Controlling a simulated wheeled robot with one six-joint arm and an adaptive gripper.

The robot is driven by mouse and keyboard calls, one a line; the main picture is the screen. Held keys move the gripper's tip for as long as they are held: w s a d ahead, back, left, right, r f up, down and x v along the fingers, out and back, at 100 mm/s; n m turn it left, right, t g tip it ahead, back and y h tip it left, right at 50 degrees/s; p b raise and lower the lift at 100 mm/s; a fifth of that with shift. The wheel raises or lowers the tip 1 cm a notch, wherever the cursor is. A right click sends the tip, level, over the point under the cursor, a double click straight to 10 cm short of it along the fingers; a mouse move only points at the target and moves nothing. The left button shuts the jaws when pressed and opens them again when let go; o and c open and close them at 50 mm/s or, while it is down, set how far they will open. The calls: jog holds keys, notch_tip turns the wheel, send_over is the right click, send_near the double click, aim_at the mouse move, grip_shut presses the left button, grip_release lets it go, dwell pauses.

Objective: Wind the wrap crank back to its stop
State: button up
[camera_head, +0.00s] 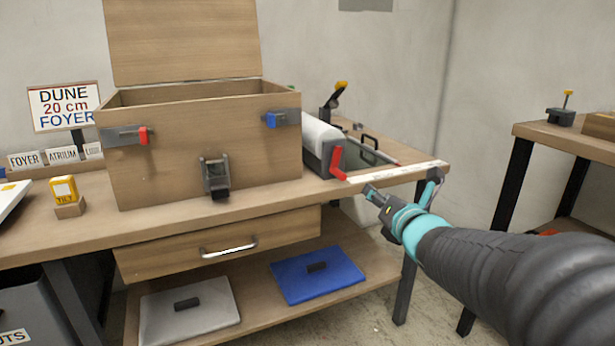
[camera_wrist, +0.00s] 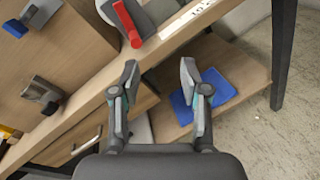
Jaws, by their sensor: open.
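The wrap crank (camera_head: 337,161) is a red handle on the near end of a grey holder (camera_head: 322,158) with a white roll (camera_head: 318,130), right of the wooden crate on the bench. In the wrist view the red crank (camera_wrist: 126,22) shows at the top, left of centre. My gripper (camera_head: 404,190) is open and empty, in front of the bench's right end, to the right of the crank in the head view. In the wrist view its fingers (camera_wrist: 159,74) are apart, with the crank beyond and above them. Nothing touches the crank.
A wooden crate (camera_head: 240,150) with raised lid and latches stands left of the roll. A drawer with a handle (camera_head: 228,247) is below the bench edge. A blue panel (camera_head: 305,285) and grey panel (camera_head: 215,318) lie on the lower shelf. A second table (camera_head: 560,136) stands right.

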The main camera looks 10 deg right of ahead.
aim_at(337, 169)
jog(key=w+a+n+y, duration=0.1)
jog(key=w+a+n, duration=0.1)
jog(key=w, duration=0.3)
jog(key=w+a+n+y, duration=0.1)
jog(key=w+a+n, duration=0.1)
jog(key=w, duration=0.3)
jog(key=w+a+n+y+p, duration=0.1)
jog(key=w+a+n+y, duration=0.1)
jog(key=w+n, duration=0.2)
jog(key=shift+w+a+f+t, duration=0.2)
jog(key=shift+w+t, duration=0.1)
jog(key=shift+w, duration=0.1)
grip_shut()
